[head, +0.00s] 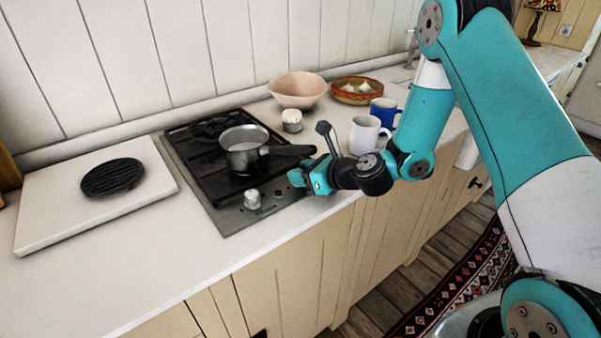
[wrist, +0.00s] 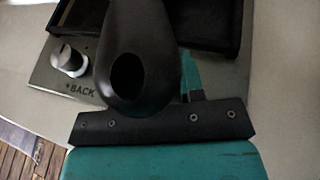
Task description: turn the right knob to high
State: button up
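The cooktop (head: 225,215) has a pale knob (head: 253,198) on the left of its front panel. A knob with the word BACK beside it shows in the wrist view (wrist: 68,60); I take it to be that left one. The right knob is not visible; my gripper or the pan handle hides it. My gripper (head: 298,178) is low over the panel's right end, below the saucepan's black handle (head: 289,150). That handle (wrist: 140,40) covers much of the wrist view. Only one teal finger shows beside it, so the gap is hidden.
The saucepan (head: 242,158) stands on the cooktop, its handle pointing right over the panel. A white mug (head: 363,137) and blue mug (head: 384,108) stand just beyond my wrist. A small white-topped jar (head: 292,121) is behind. The counter at front left is clear.

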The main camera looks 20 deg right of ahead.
jog(key=c, duration=0.4)
jog(key=shift+n+y, duration=0.3)
jog(key=shift+y, duration=0.1)
jog(key=n+g+y+p, duration=0.1)
jog(key=n+g, duration=0.1)
jog(key=n+g+y, duration=0.2)
jog(key=shift+w+d+r+n+p, duration=0.1)
jog(key=shift+w+d+n+p, duration=0.1)
jog(key=shift+n+p, duration=0.15)
jog(key=n+g+y, duration=0.1)
jog(key=n+g, duration=0.1)
jog(key=g, duration=0.1)
jog(key=n+g, duration=0.2)
jog(key=shift+w+n+g+y+p, duration=0.15)
jog(key=shift+n+g+y+p, duration=0.2)
jog(key=shift+g+y, duration=0.05)
jog(key=shift+g, duration=0.3)
jog(key=o, duration=0.9)
